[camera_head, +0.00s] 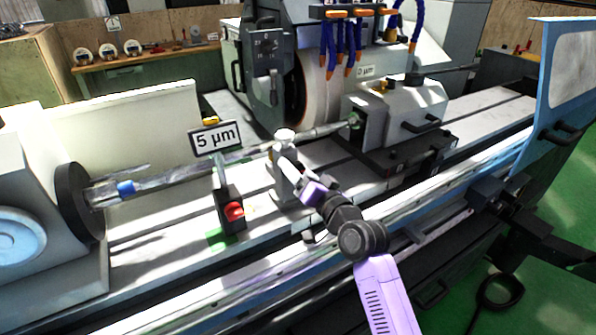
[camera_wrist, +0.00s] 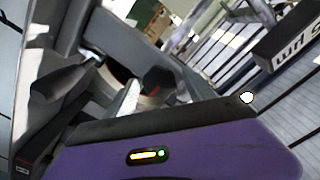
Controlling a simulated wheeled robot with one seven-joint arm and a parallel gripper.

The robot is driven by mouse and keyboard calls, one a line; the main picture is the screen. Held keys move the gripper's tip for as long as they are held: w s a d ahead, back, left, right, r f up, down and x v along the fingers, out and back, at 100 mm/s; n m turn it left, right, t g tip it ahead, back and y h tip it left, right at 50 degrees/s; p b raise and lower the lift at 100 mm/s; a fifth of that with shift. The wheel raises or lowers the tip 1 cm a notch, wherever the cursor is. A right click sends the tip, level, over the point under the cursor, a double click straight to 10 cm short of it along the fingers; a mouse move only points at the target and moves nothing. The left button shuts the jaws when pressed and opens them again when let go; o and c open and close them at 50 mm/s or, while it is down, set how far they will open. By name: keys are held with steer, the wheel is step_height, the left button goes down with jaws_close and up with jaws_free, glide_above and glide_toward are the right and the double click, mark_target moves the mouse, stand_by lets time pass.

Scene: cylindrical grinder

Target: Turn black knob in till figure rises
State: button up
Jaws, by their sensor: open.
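A white sign reading "5 µm" (camera_head: 215,138) stands above a dark gauge stand with a red disc (camera_head: 233,211). The sign appears upside down in the wrist view (camera_wrist: 292,40). My gripper (camera_head: 303,180) is open beside the pale steady-rest post (camera_head: 283,185), right of the gauge stand. The wrist view shows a small dark, faceted knob (camera_wrist: 158,82) beyond the purple gripper housing; it may be the black knob. The head view does not show the knob clearly; my gripper and wrist partly cover that area. I cannot tell whether the fingers touch it.
A long shaft (camera_head: 170,180) runs between the chuck (camera_head: 78,200) and the tailstock (camera_head: 400,110). The grinding wheel (camera_head: 315,85) and blue hoses are behind. A blue-framed guard (camera_head: 565,80) stands at right.

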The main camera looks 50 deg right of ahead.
steer(key=b+v, duration=0.1)
steer(key=v, duration=0.6)
steer(key=shift+s+b, duration=0.4)
steer(key=shift+a, duration=0.2)
stand_by(1.6)
steer(key=shift+w+d+r+n+p, duration=0.1)
steer(key=shift+w+d+n+p, duration=0.35)
steer(key=shift+w+n, duration=1)
steer(key=shift+w+d+n+p, duration=0.35)
steer(key=shift+w+n+p, duration=0.15)
steer(key=shift+w+n, duration=0.95)
steer(key=shift+w+d+r+n+p, duration=0.1)
steer(key=shift+w+d+n+p, duration=0.3)
steer(key=shift+w+n, duration=1)
steer(key=shift+s, duration=0.25)
steer(key=shift+c, duration=0.4)
